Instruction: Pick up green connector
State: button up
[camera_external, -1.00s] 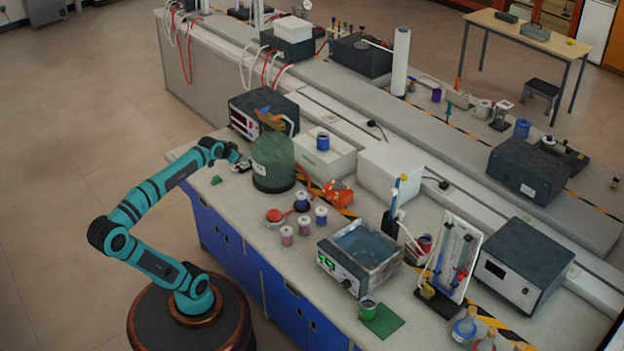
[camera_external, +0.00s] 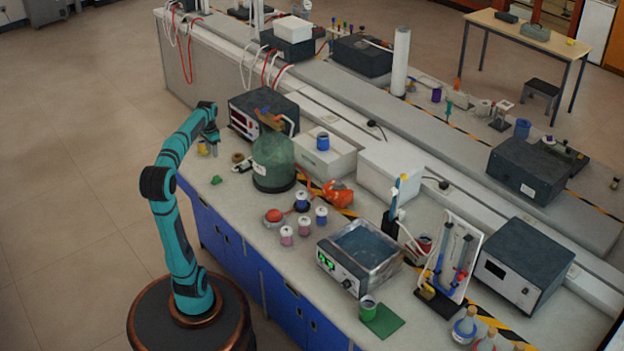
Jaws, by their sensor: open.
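A small green piece (camera_external: 216,180), which looks like the green connector, lies on the grey bench top (camera_external: 240,205) near its front left corner. My gripper (camera_external: 212,150) points down at the far left end of the bench, beyond the green piece and apart from it. It is open, and I see nothing held in it, though the fingers are small in this view.
A big green bottle (camera_external: 273,163) stands to the right of the green piece. A small yellow item (camera_external: 202,148) is beside my gripper. A dark instrument box (camera_external: 263,108) is behind. Several small jars and a red-lidded item (camera_external: 274,215) stand nearer the front.

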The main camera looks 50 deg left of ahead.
aim_at(216, 176)
notch_tip(216, 176, down, 17)
jog(key=shift+r, duration=0.15)
jog(key=c, duration=1.1)
